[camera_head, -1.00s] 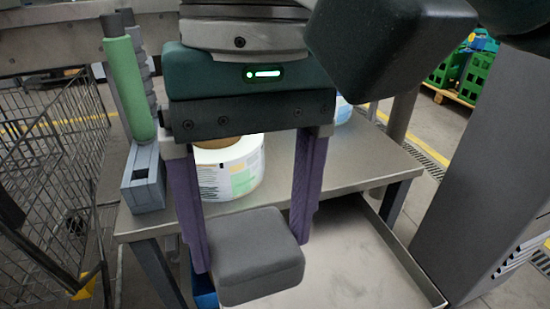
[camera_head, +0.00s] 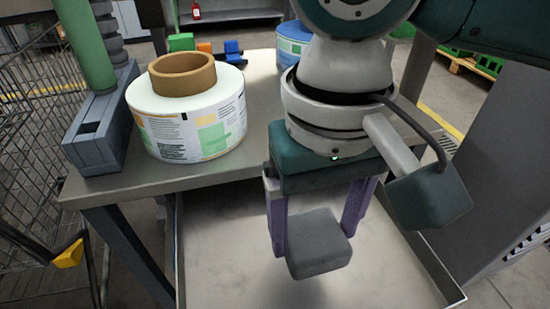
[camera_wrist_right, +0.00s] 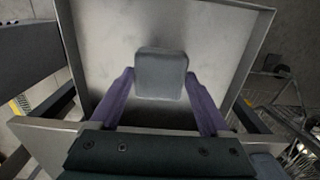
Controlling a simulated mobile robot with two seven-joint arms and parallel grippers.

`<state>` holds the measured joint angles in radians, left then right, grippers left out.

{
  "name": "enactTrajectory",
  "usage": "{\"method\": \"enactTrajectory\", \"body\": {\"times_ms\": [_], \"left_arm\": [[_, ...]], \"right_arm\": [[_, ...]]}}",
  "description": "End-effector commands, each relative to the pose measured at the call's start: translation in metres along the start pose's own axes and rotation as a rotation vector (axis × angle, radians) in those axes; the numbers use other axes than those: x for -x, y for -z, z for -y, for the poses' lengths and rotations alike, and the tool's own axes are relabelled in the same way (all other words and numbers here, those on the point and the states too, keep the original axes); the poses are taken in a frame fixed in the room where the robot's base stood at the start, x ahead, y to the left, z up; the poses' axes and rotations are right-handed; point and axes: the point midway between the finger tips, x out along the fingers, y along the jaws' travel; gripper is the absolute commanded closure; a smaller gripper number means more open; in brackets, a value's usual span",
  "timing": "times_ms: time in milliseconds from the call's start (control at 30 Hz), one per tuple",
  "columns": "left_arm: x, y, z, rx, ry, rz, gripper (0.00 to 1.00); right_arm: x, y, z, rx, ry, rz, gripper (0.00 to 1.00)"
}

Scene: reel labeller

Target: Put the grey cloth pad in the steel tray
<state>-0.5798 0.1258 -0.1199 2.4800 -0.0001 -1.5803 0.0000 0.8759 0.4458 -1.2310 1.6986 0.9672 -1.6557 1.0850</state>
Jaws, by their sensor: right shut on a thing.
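The grey cloth pad (camera_head: 318,243) is a rounded grey block between the purple fingers of my right gripper (camera_head: 312,232). The right gripper is shut on it and holds it over the steel tray (camera_head: 215,262). In the right wrist view the pad (camera_wrist_right: 161,74) sits between the fingertips (camera_wrist_right: 160,85), with the tray (camera_wrist_right: 105,50) behind it. The tray is a wide, shallow pan with a thin raised rim, below the table's front edge. Its visible floor is bare. The gap between pad and tray floor is hard to judge. My left gripper is not in view.
A label roll (camera_head: 190,125) with a brown core stands on the steel table (camera_head: 262,95). A grey block base (camera_head: 100,125) holds a green post (camera_head: 88,45) at left. A blue-labelled roll (camera_head: 291,45) is at the back. A wire cart (camera_head: 35,160) stands left.

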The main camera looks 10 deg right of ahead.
Motion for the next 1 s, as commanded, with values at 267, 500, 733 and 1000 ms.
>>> {"method": "enactTrajectory", "body": {"times_ms": [267,500,733,1000], "left_arm": [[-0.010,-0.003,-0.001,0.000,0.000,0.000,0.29],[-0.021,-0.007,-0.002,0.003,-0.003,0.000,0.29],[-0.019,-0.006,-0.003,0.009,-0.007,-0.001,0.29],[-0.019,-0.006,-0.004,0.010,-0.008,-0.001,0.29]], "right_arm": [[-0.026,0.000,0.000,-0.001,0.000,0.002,0.64],[-0.057,0.001,0.001,0.001,0.001,0.000,0.64],[-0.056,0.001,0.001,0.001,0.001,0.000,0.64],[-0.057,0.001,0.001,0.000,0.001,0.000,0.00]]}}
